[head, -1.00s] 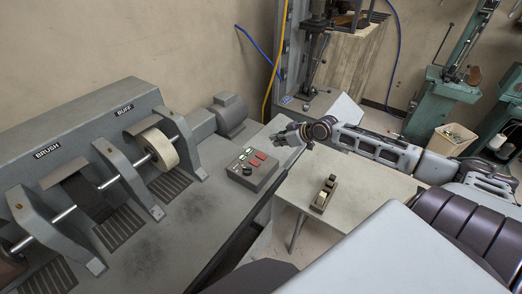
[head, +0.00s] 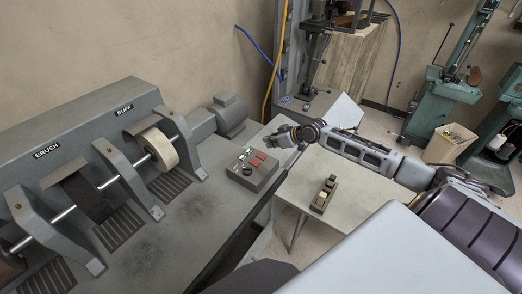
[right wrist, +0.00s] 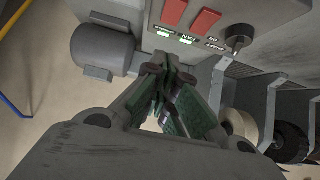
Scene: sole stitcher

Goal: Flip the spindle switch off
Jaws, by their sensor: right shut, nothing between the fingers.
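The grey control box (head: 252,179) sits on the right end of the grey machine bench. It carries two red rocker switches (head: 257,160), small green lights and a black knob (head: 247,172). My right gripper (head: 274,143) is shut and empty, just beyond the box's far right side. Its fingertips also show in the right wrist view (right wrist: 172,68), apart from the rockers. My left gripper is not seen.
A grey motor (head: 229,115) stands behind the box. The brush and buff wheel (head: 160,150) lie to the left. A side table (head: 345,190) with a small wooden block-like tool (head: 323,194) is to the right, under my right arm.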

